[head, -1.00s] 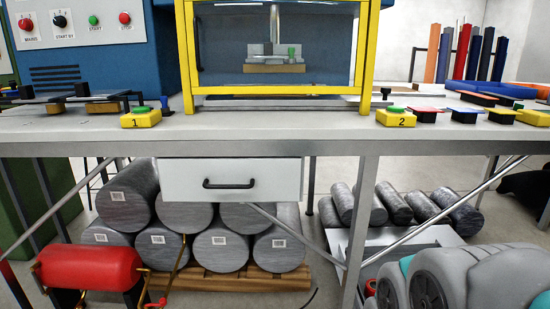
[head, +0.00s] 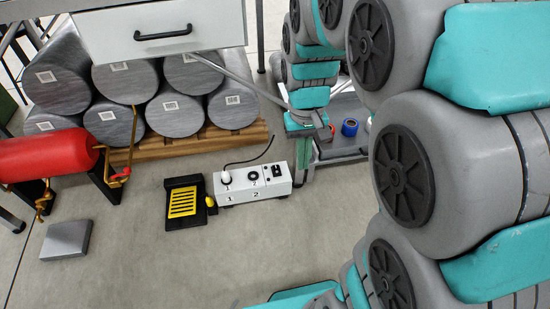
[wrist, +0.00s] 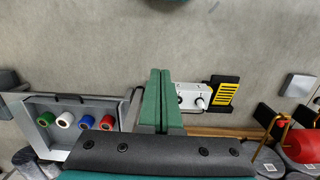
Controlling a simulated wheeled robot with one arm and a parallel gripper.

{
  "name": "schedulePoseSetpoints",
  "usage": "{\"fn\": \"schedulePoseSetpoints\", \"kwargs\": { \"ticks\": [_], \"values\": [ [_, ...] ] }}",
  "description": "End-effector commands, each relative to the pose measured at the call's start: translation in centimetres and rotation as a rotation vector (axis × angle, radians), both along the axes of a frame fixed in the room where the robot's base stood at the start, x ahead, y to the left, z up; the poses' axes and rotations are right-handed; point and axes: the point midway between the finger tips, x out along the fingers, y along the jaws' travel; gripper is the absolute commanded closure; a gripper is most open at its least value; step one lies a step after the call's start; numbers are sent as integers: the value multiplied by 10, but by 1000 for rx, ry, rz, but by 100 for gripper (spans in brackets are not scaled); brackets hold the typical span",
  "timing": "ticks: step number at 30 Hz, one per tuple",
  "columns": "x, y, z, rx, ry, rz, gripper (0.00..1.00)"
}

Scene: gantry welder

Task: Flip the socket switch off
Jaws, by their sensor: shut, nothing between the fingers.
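The white socket box (head: 232,196) lies on the floor in the head view, marked 1 and 2. A white plug (head: 225,177) with a black cable sits in its left outlet; the round outlet 2 (head: 253,175) looks empty. A small black switch (head: 276,171) is at its right end; its position is too small to tell. My gripper (head: 326,133) is shut and empty, to the upper right of the box. In the wrist view my gripper's green fingers (wrist: 160,75) are together, and the box (wrist: 190,88) shows just right of them. They may hide the switch end there.
A black and yellow pedal (head: 183,203) lies left of the box. Grey cylinders (head: 172,115) on a wooden pallet (head: 165,147) are behind it. A red tank (head: 45,155) stands left. A grey tray (wrist: 35,132) with coloured rolls is beside my gripper.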

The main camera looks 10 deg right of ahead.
Motion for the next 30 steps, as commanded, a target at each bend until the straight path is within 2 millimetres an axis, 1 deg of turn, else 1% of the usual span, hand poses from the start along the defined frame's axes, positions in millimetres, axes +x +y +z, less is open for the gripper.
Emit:
{"fn": "schedulePoseSetpoints", "kwargs": {
  "ticks": [1,5,6,11,12,18,24,27,30],
  "values": [
    [14,-1,-7,-1,-1,-1,100],
    [49,-1,-22,-3,-12,-2,100],
    [60,-2,-27,-3,-18,-1,100],
    [102,-2,-50,-5,-34,2,100],
    [112,-3,-56,-5,-38,3,100],
    [161,-2,-90,-4,-57,9,100],
    [206,0,-129,-1,-73,18,100],
    [224,1,-148,2,-81,22,100],
    [240,2,-162,5,-92,25,100]
  ]
}}
